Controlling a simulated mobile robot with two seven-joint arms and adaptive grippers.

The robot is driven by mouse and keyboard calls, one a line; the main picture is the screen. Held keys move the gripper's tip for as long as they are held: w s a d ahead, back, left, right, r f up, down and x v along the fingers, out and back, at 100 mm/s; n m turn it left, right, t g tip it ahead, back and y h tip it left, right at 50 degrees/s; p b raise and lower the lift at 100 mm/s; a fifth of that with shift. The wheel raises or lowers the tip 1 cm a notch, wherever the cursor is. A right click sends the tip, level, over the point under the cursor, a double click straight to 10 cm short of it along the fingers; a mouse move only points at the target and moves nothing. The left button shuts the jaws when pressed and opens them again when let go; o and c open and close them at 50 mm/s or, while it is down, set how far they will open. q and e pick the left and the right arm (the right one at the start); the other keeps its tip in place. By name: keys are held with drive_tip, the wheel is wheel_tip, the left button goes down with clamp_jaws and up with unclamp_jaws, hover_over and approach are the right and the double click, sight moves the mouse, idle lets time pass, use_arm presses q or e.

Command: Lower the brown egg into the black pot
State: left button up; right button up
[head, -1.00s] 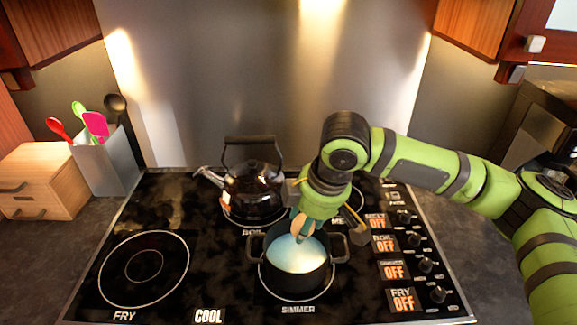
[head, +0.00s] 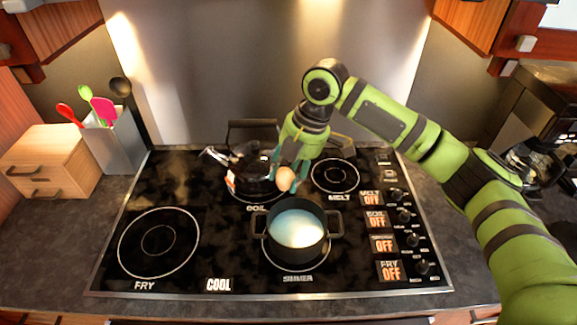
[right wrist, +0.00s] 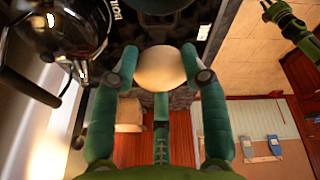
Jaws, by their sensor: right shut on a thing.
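The brown egg (head: 285,179) is between the fingers of my right gripper (head: 289,170), which is shut on it. They show just beyond the far rim of the pot in the head view. The egg (right wrist: 161,68) is pinched between both green fingers in the right wrist view. The black pot (head: 313,252) stands upright on the simmer burner with pale bluish-white liquid inside. The egg appears apart from the pot; its exact height is hard to tell. My left gripper (right wrist: 272,14) shows small at the top right of the right wrist view; its jaw state is unclear.
A dark kettle (head: 253,172) stands on the coil burner, close left of my right gripper. The melt burner (head: 335,176) and fry burner (head: 158,240) are bare. Knobs (head: 404,216) line the stove's right side. A utensil holder (head: 109,146) and wooden box (head: 50,163) stand left.

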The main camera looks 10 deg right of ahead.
drive_tip(key=shift+f, duration=0.5)
drive_tip(key=b, duration=0.8)
hover_over(285, 238)
wheel_tip(285, 238, down, 9)
drive_tip(key=shift+s+d+r, duration=0.15)
drive_tip(key=shift+d+r, duration=0.1)
drive_tip(key=shift+d, duration=0.2)
drive_tip(key=shift+f+b, duration=1.2)
drive_tip(key=shift+f, duration=2.8)
drive_tip(key=shift+f+b, duration=1)
drive_tip(key=shift+f, duration=1.45)
